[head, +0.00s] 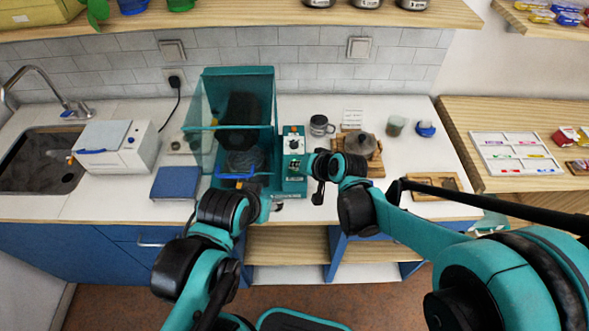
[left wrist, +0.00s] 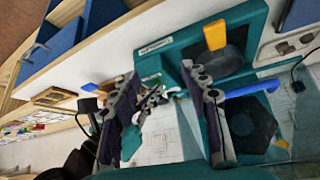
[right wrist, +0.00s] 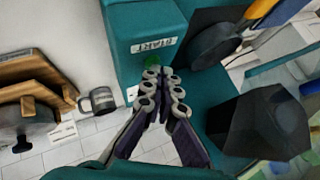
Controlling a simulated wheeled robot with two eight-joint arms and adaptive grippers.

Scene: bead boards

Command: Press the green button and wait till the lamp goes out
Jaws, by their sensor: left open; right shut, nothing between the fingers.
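The teal machine (head: 240,80) has a clear-sided chamber and a control box (head: 293,184) at its right. The green button (right wrist: 152,60) shows in the right wrist view just below the START label (right wrist: 153,45). My right gripper (right wrist: 162,75) is shut and empty, its tips at the button and partly covering it; I cannot tell whether they touch. My left gripper (left wrist: 162,78) is open at the machine's front, near a blue handle (left wrist: 252,89). I cannot make out whether a lamp is lit.
A blue box (head: 176,182) lies left of the machine. A grey mug (head: 320,125) and a dark pot (head: 360,143) on a wooden stand are at its right. A white box (head: 118,150) stands near the sink (head: 42,160). The front counter edge is close to both arms.

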